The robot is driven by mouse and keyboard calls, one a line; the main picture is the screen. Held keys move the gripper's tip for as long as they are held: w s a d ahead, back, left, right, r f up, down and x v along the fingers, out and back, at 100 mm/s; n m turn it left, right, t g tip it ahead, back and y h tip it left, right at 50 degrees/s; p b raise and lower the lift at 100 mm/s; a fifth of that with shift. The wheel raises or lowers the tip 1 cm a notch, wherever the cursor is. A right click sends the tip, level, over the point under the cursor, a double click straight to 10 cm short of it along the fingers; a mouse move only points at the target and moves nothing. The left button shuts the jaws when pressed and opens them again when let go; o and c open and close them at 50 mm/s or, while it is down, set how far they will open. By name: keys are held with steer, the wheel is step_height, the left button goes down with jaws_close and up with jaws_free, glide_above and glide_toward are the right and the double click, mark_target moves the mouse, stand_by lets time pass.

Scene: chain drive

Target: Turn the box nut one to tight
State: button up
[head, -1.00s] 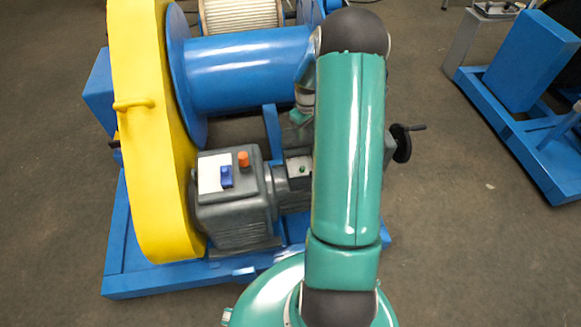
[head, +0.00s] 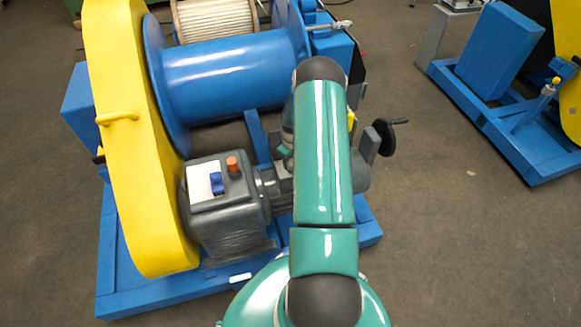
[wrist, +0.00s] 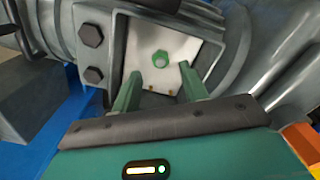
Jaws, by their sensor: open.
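A green hex nut (wrist: 160,58), which I take to be box nut one, sits on a pale plate (wrist: 142,38) in an open grey box (wrist: 116,60) in the wrist view. My gripper (wrist: 160,73) is open. Its two green fingers point at the nut, one to each side and lower in the picture, with a clear gap between them. The nut shows in that gap, and I cannot tell whether a finger touches it. In the head view my arm hides the nut and the gripper.
Two dark hex bolts (wrist: 91,35) sit left of the box. In the head view, the grey gearbox (head: 228,215) carries a blue switch and an orange button (head: 233,164). A yellow guard (head: 140,190), blue drum (head: 225,70) and black handwheel (head: 384,137) surround it.

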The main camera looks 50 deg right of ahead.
mark_target(291, 169)
step_height(291, 169, down, 4)
steer(key=shift+f, duration=0.1)
jaws_close()
